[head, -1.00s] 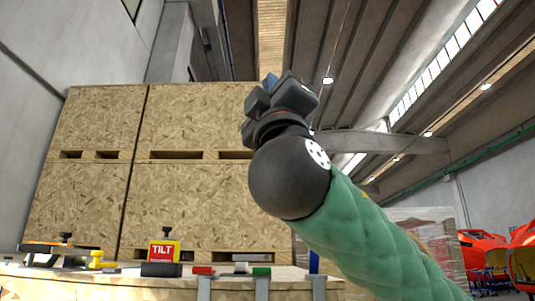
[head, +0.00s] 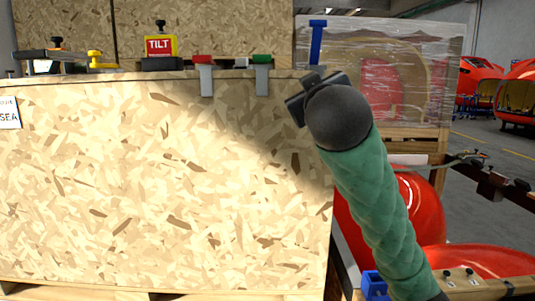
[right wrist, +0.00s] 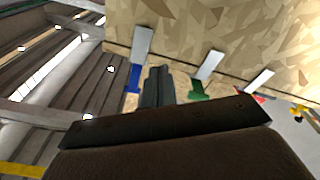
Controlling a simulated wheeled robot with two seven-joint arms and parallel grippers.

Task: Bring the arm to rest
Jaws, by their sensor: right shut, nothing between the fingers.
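My right arm (head: 370,195), in a green quilted sleeve, comes in from the lower right in the head view. Its dark right gripper (head: 303,101) is in front of the upper right corner of a large chipboard crate, below the blue clamp, and partly hidden behind the round black wrist. In the right wrist view the narrow dark fingers (right wrist: 157,86) are together with nothing held. My left gripper is out of view.
The chipboard crate (head: 150,180) fills the left and middle. Along its top edge are a blue clamp (head: 317,42), a green clamp (head: 262,75), a red clamp (head: 203,75) and a TILT indicator (head: 160,46). Red nosecones (head: 420,205) stand at the right.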

